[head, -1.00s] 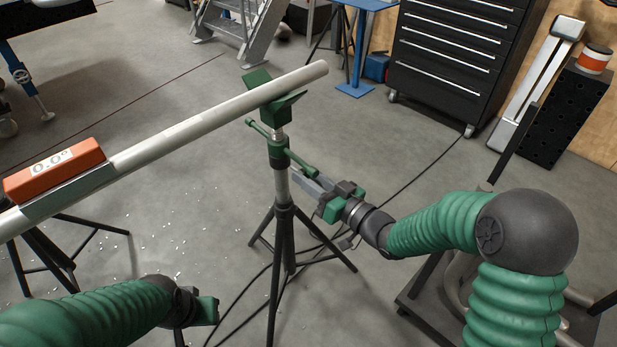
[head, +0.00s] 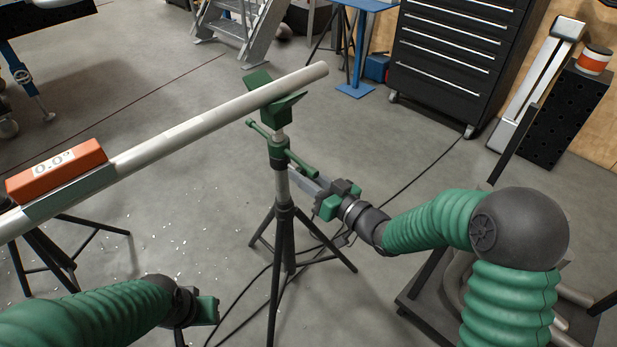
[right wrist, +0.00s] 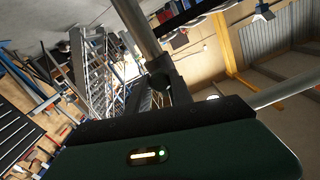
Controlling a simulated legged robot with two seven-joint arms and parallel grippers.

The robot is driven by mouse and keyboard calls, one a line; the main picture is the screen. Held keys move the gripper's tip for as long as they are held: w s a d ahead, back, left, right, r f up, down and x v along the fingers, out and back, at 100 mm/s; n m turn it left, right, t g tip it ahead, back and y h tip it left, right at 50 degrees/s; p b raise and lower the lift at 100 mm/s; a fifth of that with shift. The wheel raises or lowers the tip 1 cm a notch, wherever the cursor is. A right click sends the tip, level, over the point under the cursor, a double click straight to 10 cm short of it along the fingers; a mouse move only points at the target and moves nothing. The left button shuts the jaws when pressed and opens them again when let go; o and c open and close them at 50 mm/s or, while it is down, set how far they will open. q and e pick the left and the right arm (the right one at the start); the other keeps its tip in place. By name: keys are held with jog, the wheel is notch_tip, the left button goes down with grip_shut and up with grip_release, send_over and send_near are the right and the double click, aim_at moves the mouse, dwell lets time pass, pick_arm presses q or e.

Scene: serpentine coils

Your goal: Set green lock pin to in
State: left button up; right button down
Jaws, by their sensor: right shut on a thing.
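A black tripod stand (head: 283,213) with a green V head (head: 270,93) holds up a long pale pipe (head: 200,122). Below the head is a green collar (head: 278,153) with a green cross bar (head: 301,164). My right gripper (head: 297,178) reaches in from the right, its grey fingers shut at the post just under the collar. The green lock pin is not clear to see; the fingers hide the spot where they close. In the right wrist view, the stand's post (right wrist: 135,25) rises beyond my gripper body. My left gripper (head: 206,310) is low at left, its jaws unclear.
An orange level (head: 57,170) reading 0.0° sits on the pipe at left. Another tripod (head: 45,250) stands under that end. A cable lies on the floor around the stand. A black tool cabinet (head: 455,55) and metal steps (head: 240,30) stand behind.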

jog(key=shift+x, duration=0.8)
jog(key=shift+d, duration=0.1)
jog(key=shift+w, duration=0.1)
jog(key=c, duration=1.5)
grip_release()
jog(key=o, duration=0.4)
jog(key=shift+w, duration=0.1)
